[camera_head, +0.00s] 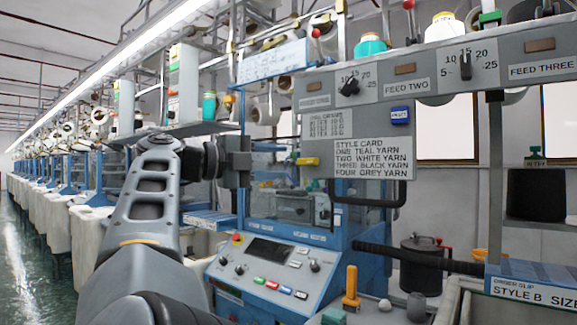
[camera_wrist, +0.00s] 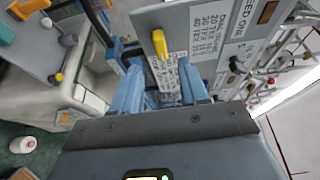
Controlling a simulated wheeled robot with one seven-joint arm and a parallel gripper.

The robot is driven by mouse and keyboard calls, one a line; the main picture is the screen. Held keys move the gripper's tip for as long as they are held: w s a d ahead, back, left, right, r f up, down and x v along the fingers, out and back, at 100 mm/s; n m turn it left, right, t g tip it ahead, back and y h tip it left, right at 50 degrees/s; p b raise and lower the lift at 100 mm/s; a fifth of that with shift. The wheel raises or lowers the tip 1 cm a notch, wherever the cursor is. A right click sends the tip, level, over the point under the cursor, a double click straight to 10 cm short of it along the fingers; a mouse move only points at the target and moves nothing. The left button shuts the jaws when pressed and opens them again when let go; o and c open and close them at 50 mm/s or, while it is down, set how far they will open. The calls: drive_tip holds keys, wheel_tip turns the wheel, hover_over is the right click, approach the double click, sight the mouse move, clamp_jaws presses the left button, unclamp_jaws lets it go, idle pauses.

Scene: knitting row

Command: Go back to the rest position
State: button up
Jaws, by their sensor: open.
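My gripper (camera_wrist: 160,88) is open in the wrist view, with its two blue fingers apart and nothing held between them. Beyond the fingertips is a grey panel (camera_wrist: 192,18) with printed lines and a yellow lever (camera_wrist: 160,43). In the head view my arm reaches up from the bottom left, and my gripper (camera_head: 238,165) is raised in front of the blue machine (camera_head: 345,218), left of the style card (camera_head: 374,158). Its fingers are hard to make out there.
The control console (camera_head: 268,275) stands below my gripper. A black rail handle (camera_head: 368,194) juts out under the style card. A yellow-handled tool (camera_head: 351,289) stands at the front. The aisle floor (camera_head: 30,270) at left is clear. A white cone (camera_wrist: 23,144) shows in the wrist view.

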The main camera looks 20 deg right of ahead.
drive_tip(key=shift+s+a, duration=0.1)
drive_tip(key=shift+a, duration=0.25)
